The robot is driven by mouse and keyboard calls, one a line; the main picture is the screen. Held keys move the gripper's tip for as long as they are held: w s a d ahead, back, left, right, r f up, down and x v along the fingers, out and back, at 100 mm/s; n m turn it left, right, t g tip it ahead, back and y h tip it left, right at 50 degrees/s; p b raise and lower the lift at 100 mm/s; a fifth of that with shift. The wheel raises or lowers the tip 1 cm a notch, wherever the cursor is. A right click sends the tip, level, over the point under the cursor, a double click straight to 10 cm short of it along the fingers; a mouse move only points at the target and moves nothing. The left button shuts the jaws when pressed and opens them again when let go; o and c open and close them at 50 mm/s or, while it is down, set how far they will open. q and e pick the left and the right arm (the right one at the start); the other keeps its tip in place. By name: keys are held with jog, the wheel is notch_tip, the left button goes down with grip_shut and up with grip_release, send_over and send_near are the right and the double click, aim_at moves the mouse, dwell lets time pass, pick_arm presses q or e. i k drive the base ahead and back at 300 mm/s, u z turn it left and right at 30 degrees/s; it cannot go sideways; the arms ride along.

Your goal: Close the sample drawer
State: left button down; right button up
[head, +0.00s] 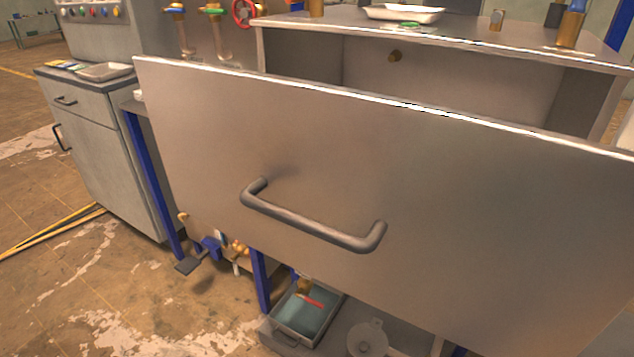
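The sample drawer (450,200) stands pulled out towards me, its wide grey metal front filling the middle and right of the head view. A dark bar handle (312,220) is fixed across its face, slightly left of the picture's middle. Behind the front's top edge, the open metal housing (440,85) shows a dim interior with a small brass knob on its back wall. The drawer's own floor is hidden behind its front. Neither of my grippers is in the head view, and nothing touches the handle.
A grey cabinet (100,145) with a tray (105,71) on top stands at the left. Below the drawer are blue frame legs (260,280), a bin (307,315) and a pale round lid-like object (367,338). A white tray (403,14) and bottles stand on the housing. The left floor is mostly free.

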aim_at(489, 236)
jog(key=i, duration=0.25)
jog(key=z, duration=0.95)
jog(key=k, duration=0.65)
jog(key=u, duration=1)
jog(key=i, duration=0.5)
